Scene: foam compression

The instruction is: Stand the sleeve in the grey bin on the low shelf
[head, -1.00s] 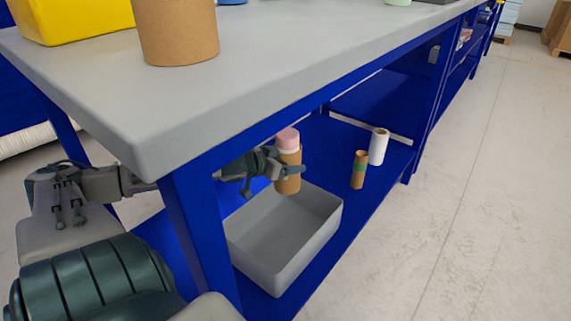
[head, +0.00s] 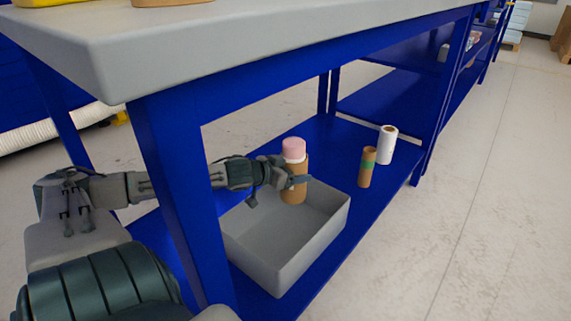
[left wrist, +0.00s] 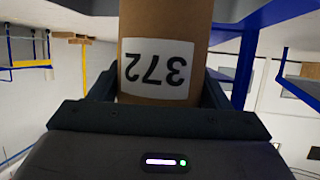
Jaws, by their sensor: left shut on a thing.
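The sleeve (head: 295,191) is a brown cardboard tube with pink foam (head: 293,149) standing out of its top. My left gripper (head: 292,183) is shut around the sleeve and holds it upright. In the left wrist view the sleeve (left wrist: 165,25) sits between the fingers, and its white label reads 372, upside down. The grey bin (head: 307,247) is an open rectangular box on the blue low shelf (head: 345,215). The sleeve appears over the bin's far part; its exact height above the bin floor is hard to tell. The bin looks empty. My right gripper is not in view.
A brown tube with a green band (head: 367,168) and a white roll (head: 387,145) stand on the shelf to the right of the bin. The grey worktop (head: 230,40) overhangs the shelf. A blue table leg (head: 180,190) stands in front of my left arm.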

